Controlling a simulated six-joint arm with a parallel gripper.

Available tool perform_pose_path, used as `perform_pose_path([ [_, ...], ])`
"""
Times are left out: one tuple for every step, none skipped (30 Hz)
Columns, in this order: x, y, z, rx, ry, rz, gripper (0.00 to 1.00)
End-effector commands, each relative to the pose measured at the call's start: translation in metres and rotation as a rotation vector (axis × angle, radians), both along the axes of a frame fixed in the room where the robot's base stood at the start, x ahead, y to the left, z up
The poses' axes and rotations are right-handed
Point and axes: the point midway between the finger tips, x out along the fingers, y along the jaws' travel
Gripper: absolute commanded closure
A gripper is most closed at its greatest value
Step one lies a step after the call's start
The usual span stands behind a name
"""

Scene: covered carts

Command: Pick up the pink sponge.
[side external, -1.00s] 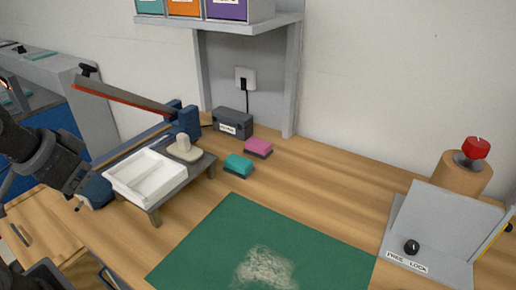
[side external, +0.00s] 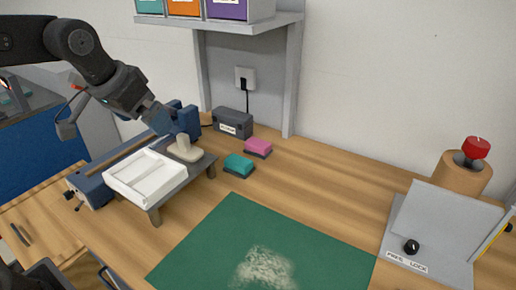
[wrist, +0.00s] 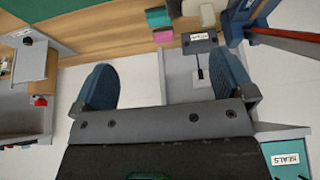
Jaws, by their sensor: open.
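The pink sponge (side external: 259,145) lies on the wooden bench against the back, with a dark underside. It also shows in the wrist view (wrist: 163,37), ahead of and between my fingers, apart from them. My gripper (side external: 160,116) is up and to the left of the sponge, over the area behind the white tray. In the wrist view my gripper (wrist: 165,78) shows two blue fingers spread wide with nothing between them.
A teal sponge (side external: 238,164) lies just in front of the pink one. A white tray (side external: 146,189) and a pale handled block (side external: 186,152) sit on a low grey stand. A dark box (side external: 233,122) stands behind. A green mat (side external: 210,246) lies in front.

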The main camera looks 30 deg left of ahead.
Motion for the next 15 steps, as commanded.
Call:
perform_pose_path([
  [0.025, -0.001, 0.0, 0.0, 0.011, -0.001, 0.0],
  [0.039, -0.002, 0.001, 0.0, 0.014, -0.001, 0.0],
  [0.057, -0.003, 0.001, 0.0, 0.017, -0.001, 0.0],
  [0.071, -0.004, 0.0, 0.0, 0.02, -0.001, 0.0],
  [0.085, -0.004, -0.002, 0.0, 0.023, -0.001, 0.0],
  [0.103, -0.006, -0.005, 0.0, 0.026, -0.001, 0.0],
  [0.117, -0.007, -0.008, 0.0, 0.029, -0.001, 0.0],
  [0.13, -0.008, -0.011, 0.0, 0.032, -0.001, 0.0],
  [0.148, -0.009, -0.017, 0.0, 0.035, -0.001, 0.0],
  [0.161, -0.01, -0.022, 0.0, 0.039, -0.001, 0.0],
  [0.174, -0.011, -0.028, 0.0, 0.041, -0.001, 0.0],
  [0.19, -0.012, -0.036, 0.0, 0.045, -0.001, 0.0],
  [0.202, -0.013, -0.043, 0.0, 0.048, -0.001, 0.0],
  [0.214, -0.015, -0.051, 0.0, 0.051, -0.001, 0.0],
  [0.229, -0.016, -0.062, 0.0, 0.055, -0.001, 0.0],
])
